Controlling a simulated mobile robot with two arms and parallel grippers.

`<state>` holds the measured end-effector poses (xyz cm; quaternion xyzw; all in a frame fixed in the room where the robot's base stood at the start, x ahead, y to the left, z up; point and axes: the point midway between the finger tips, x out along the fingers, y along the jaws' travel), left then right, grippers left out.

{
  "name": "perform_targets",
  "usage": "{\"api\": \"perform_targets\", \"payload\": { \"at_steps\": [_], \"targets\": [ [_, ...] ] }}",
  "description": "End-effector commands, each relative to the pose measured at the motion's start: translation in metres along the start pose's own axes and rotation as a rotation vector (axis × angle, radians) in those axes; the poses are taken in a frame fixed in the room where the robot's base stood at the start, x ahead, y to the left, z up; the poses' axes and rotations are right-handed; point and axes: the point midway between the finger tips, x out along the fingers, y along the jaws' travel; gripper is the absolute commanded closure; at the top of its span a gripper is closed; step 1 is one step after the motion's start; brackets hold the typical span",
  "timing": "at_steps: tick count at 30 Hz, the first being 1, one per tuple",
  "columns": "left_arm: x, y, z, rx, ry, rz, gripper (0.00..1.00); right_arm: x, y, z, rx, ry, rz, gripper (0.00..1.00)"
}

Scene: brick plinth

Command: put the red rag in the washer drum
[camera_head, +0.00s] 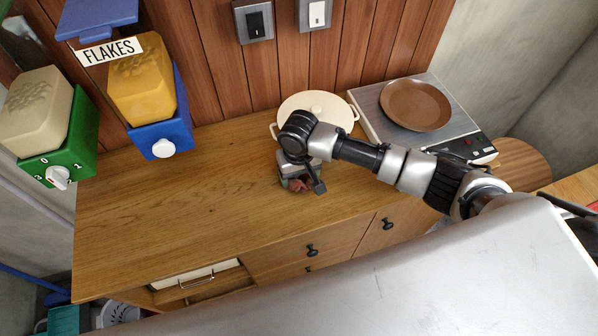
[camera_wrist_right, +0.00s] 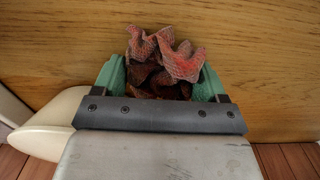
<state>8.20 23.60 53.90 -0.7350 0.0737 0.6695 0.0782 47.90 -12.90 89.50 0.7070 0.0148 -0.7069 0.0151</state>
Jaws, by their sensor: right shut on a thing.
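I cannot tell whether the rag touches the counter. My left gripper is not in view. No washer drum shows in either view.
The counter (camera_head: 170,220) is bare on the left. A cream pot (camera_head: 325,105) stands behind my right arm, beside a hotplate (camera_head: 455,120) with a brown plate (camera_head: 415,105). Dispensers (camera_head: 142,85) hang at the left. A drawer (camera_head: 195,277) at the front seems partly open.

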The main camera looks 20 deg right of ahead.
Motion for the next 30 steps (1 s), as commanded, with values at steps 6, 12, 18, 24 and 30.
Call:
{"api": "perform_targets", "payload": {
  "at_steps": [6, 12, 18, 24, 30],
  "targets": [
    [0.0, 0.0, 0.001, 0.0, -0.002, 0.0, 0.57, 0.002, 0.0, 0.0, 0.0, 0.0, 0.0, 0.05],
    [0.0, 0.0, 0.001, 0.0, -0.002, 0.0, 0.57, 0.002, 0.0, 0.0, 0.0, -0.001, 0.0, 0.02],
    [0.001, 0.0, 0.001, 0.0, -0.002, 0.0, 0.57, -0.006, 0.0, 0.0, 0.0, 0.0, -0.001, 0.02],
    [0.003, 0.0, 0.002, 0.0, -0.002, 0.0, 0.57, -0.043, -0.001, -0.001, -0.001, 0.004, -0.002, 0.02],
    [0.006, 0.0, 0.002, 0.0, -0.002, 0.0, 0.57, -0.085, -0.001, -0.001, 0.0, 0.003, -0.002, 0.02]
  ]
}}
